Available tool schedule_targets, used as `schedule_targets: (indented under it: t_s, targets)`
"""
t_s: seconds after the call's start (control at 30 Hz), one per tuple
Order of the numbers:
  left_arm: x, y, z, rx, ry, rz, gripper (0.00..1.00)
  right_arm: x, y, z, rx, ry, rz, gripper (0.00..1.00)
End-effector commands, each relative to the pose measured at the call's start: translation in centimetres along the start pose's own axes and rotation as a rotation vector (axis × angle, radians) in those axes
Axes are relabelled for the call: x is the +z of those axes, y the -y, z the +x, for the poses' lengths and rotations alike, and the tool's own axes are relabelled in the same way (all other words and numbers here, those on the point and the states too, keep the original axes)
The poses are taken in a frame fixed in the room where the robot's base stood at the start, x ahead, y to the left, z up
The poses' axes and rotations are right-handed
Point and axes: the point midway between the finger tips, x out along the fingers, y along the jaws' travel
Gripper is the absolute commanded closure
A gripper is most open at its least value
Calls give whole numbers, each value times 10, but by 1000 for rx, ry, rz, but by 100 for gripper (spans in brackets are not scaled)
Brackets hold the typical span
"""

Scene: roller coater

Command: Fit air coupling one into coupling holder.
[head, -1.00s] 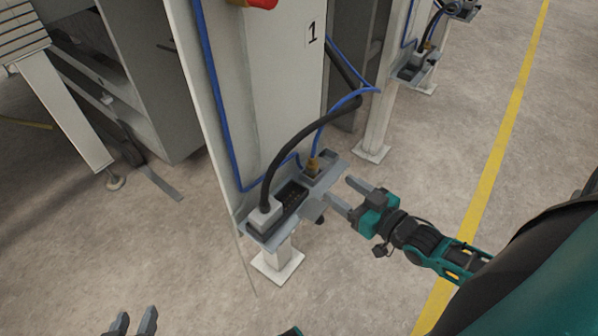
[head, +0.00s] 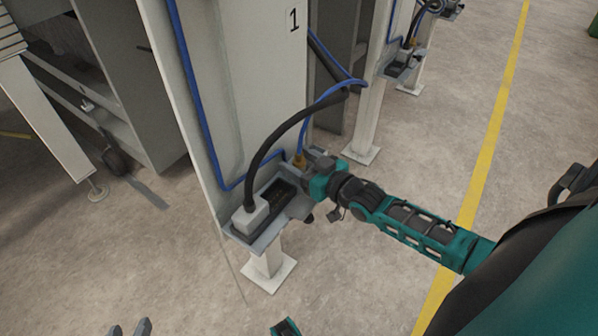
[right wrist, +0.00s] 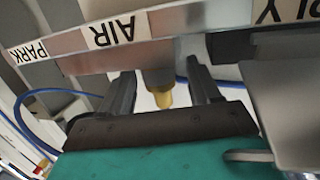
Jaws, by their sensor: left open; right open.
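The brass air coupling (head: 299,160) is at the right end of the grey coupling holder (head: 265,236) at the post's foot, with a blue hose (head: 300,135) running up from it. My right gripper (head: 313,166) is at that end of the holder and partly covers it. In the right wrist view, the open fingers (right wrist: 162,90) stand on either side of the coupling (right wrist: 161,92), below an AIR label (right wrist: 115,31). I see gaps at both sides of it. How deep the coupling sits is hidden. My left gripper (head: 129,328) is open and empty at the bottom edge.
A pale plug (head: 250,214) with a thick black cable (head: 262,150) stands at the holder's left end. The white post marked 1 (head: 262,80) rises behind. PARK (right wrist: 28,51) is lettered beside AIR. Another post with a similar holder (head: 401,68) stands further back. The floor in front is clear.

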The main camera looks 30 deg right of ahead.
Motion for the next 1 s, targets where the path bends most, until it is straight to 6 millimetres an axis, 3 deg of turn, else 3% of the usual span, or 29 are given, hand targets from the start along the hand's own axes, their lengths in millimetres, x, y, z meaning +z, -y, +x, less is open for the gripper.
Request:
schedule_targets:
  t_s: [0.3, 0.9, 1.0]
  targets:
    - [-2, -2, 1, 4, -5, -3, 57, 0, 0, 4, 0, 1, 0, 39]
    - [-2, 2, 1, -4, -6, -2, 57, 0, 0, 4, 0, 1, 0, 96]
    - [-2, 2, 1, -4, -6, -1, 57, -1, 0, 4, 0, -1, 0, 96]
